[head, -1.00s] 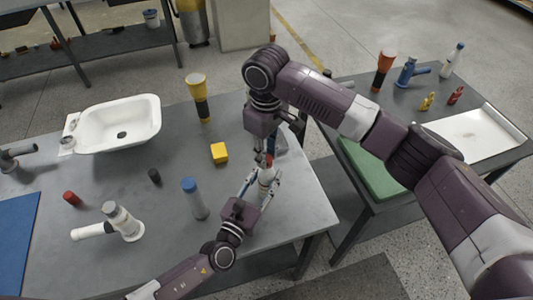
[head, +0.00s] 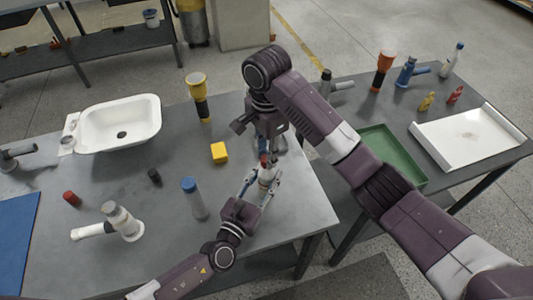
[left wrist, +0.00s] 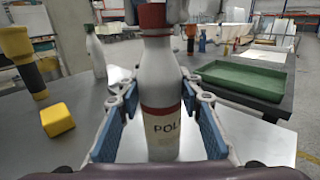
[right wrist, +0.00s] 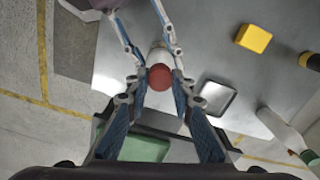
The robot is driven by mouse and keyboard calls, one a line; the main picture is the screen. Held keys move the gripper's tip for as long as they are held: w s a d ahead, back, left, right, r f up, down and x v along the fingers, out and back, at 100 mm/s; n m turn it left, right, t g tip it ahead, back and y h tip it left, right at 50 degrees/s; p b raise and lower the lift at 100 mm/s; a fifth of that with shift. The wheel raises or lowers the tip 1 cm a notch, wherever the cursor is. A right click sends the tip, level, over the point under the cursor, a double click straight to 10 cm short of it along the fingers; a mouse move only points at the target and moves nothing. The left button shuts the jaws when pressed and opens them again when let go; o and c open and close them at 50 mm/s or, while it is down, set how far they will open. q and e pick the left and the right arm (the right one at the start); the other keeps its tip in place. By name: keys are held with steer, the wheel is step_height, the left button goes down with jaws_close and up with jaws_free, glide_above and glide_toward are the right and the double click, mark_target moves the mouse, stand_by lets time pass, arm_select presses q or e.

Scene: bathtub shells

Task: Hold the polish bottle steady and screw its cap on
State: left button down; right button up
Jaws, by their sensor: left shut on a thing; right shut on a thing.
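The polish bottle (left wrist: 160,88) is white with red bands and a partly hidden label reading "POL". It stands upright near the table's right end, also in the head view (head: 264,181). My left gripper (head: 268,182) is shut on its body, with blue finger pads at both sides. The red cap (right wrist: 160,77) sits at the bottle's top, in line with it. It also shows in the left wrist view (left wrist: 152,15). My right gripper (right wrist: 160,88) is shut on the cap from above. I cannot tell how far the cap is threaded.
A yellow block (head: 219,153), a blue-capped bottle (head: 194,199) and a small dark cap (head: 154,176) stand to the left. A white basin (head: 120,122) is further back. A green tray (head: 385,150) and a white tray (head: 468,137) are on the right table.

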steer(key=m, duration=0.6)
steer(key=shift+m, duration=0.3)
steer(key=m, duration=0.6)
steer(key=o, duration=0.7)
steer(key=shift+c, duration=0.4)
